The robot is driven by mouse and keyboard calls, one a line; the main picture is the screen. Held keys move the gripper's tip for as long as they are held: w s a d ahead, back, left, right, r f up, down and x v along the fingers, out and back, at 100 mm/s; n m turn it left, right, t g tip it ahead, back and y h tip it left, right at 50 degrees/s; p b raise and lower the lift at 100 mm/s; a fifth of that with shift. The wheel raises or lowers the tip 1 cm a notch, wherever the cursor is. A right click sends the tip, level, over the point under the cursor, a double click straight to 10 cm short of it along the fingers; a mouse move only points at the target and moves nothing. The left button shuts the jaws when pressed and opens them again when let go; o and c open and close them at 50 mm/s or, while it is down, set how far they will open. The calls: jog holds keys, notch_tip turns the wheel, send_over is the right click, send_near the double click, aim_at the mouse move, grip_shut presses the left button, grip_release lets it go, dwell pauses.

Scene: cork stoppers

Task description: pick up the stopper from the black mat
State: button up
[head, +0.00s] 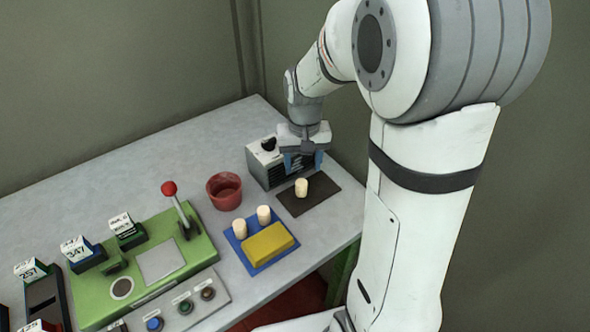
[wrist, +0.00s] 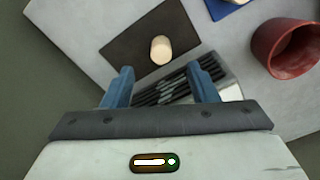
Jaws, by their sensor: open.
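A pale cork stopper (head: 301,187) stands upright on the black mat (head: 322,192) near the right end of the table. In the wrist view the stopper (wrist: 160,49) is beyond my fingertips, roughly in line with the gap between them, on the dark mat (wrist: 128,40). My gripper (head: 304,160) is open and empty, with blue fingers. In the head view it hangs above and behind the stopper, over the grey vented box. In the wrist view my gripper (wrist: 162,74) shows both fingers apart, touching nothing that I can see.
A grey vented box (head: 262,168) stands behind the mat, under my fingers. A red cup (head: 224,191) is to the left. A blue mat (head: 240,245) holds two more stoppers and a yellow block (head: 268,243). A green lever machine (head: 200,245) is further left.

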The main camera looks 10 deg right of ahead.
aim_at(302, 182)
jog(key=shift+w+f, duration=0.2)
jog(key=shift+f, duration=0.65)
notch_tip(302, 182, down, 7)
jog(key=shift+r+p, duration=0.1)
jog(key=shift+p, duration=0.25)
jog(key=shift+c, duration=0.3)
jog(key=c, duration=1)
jog(key=shift+o, duration=0.2)
